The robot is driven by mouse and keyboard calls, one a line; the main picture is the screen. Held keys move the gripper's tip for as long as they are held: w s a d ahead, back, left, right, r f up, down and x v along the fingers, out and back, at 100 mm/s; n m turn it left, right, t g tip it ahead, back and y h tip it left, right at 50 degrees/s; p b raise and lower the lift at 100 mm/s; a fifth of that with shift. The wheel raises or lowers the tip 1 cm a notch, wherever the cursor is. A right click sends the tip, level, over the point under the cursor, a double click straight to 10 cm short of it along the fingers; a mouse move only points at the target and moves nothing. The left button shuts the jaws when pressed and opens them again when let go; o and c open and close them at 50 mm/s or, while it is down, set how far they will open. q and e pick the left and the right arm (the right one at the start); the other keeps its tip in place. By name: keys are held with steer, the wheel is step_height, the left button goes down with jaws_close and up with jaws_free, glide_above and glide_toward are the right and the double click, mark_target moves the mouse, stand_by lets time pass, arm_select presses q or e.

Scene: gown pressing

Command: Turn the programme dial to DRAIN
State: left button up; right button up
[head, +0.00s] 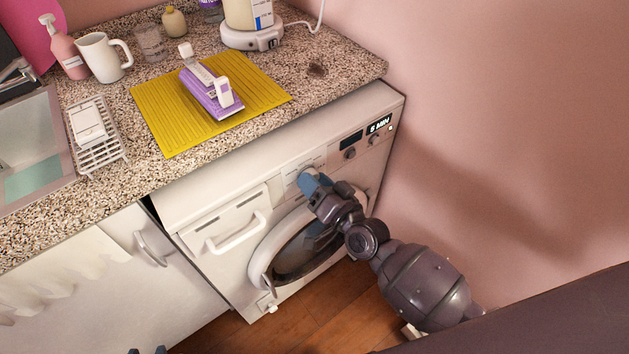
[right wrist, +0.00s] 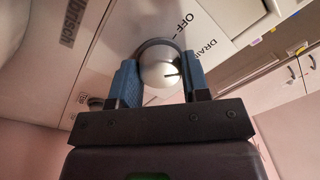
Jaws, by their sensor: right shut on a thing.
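The programme dial (right wrist: 160,68) is a round silver knob on the washing machine's front panel (head: 290,180). In the right wrist view it sits between the two blue fingers of my right gripper (right wrist: 158,85), which is shut on it. A short dark mark shows on the knob's right part. The printed words OFF and DRAIN (right wrist: 208,48) show above and to the right of the knob. In the head view my right gripper (head: 315,183) covers most of the dial. Two small dark tips at the bottom edge look like my left gripper (head: 147,350), mostly cut off.
The washing machine (head: 225,270) stands under a speckled counter (head: 340,60). Its display (head: 379,124) reads 5 MIN, beside smaller knobs (head: 350,153). The round door (head: 300,245) is below my right gripper. A yellow mat (head: 160,115) holds a purple object (head: 212,95).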

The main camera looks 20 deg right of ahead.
steer(key=o, duration=0.9)
steer(key=shift+v, duration=5.4)
steer(key=shift+f, duration=0.1)
